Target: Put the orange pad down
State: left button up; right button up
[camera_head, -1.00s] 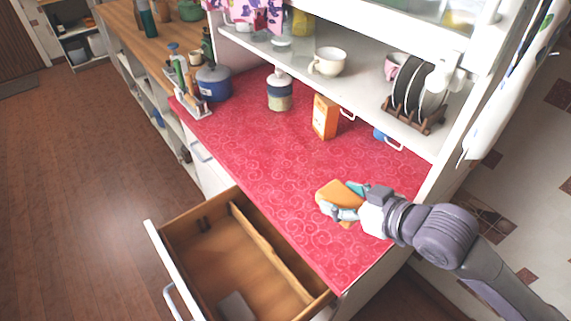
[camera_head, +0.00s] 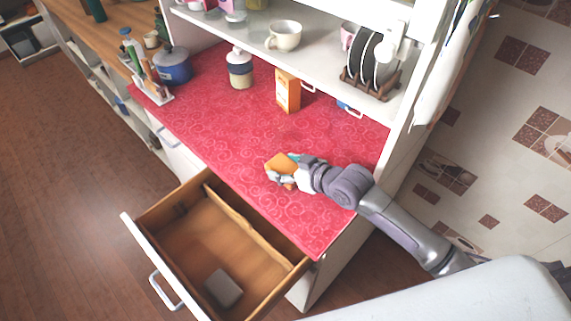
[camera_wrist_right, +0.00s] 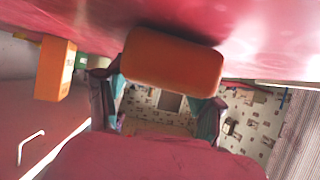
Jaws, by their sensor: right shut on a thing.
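The orange pad (camera_head: 281,163) is in my right gripper (camera_head: 283,176), over the red patterned counter (camera_head: 230,140) near its front edge. The gripper is shut on the pad. In the right wrist view the pad (camera_wrist_right: 172,62) sits between the two fingers, close against the red surface. I cannot tell whether it touches the counter. My left gripper is not in view.
An open wooden drawer (camera_head: 208,238) juts out below the counter, with a grey block (camera_head: 223,288) inside. An orange box (camera_head: 288,92), a lidded jar (camera_head: 240,68) and a blue pot (camera_head: 173,66) stand farther back. The counter's middle is clear.

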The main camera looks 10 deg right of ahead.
jog(key=shift+f, duration=0.1)
jog(key=o, duration=0.9)
jog(key=shift+o, duration=0.2)
jog(key=shift+r, duration=0.25)
jog(key=shift+s+d, duration=0.25)
jog(key=shift+s, duration=0.05)
jog(key=b+v, duration=0.1)
jog(key=v, duration=0.9)
jog(key=shift+s+d+r+b, duration=0.15)
jog(key=shift+s+b, duration=0.1)
jog(key=shift+b, duration=0.15)
jog(key=shift+s+r, duration=0.2)
jog(key=shift+r, duration=0.05)
